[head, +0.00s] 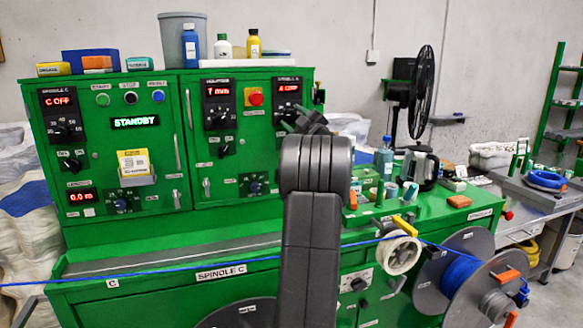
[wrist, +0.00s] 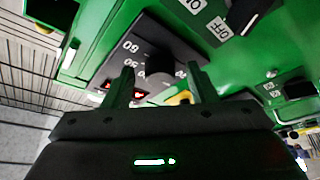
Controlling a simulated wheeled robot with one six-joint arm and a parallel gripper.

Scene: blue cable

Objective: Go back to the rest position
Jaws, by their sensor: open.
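My gripper (wrist: 160,84) is open, with its two dark fingers apart in the wrist view. A black dial knob (wrist: 160,62) on a scale marked with numbers shows between and just beyond the fingertips. I cannot tell whether the fingers touch it. In the head view my gripper (head: 303,122) is partly hidden behind my dark arm, in front of the cabinet's right-hand dial area below a red display (head: 288,89). The blue cable (head: 150,275) runs taut across the front of the green machine, passes behind my arm, and continues past a white pulley (head: 398,254) to a reel (head: 460,275).
The green cabinet (head: 150,215) carries knobs, buttons and handles close to my gripper. Bottles and cups crowd the bench (head: 430,208) right of my arm. A black fan (head: 420,92) stands behind. A grey side table (head: 535,195) is at far right.

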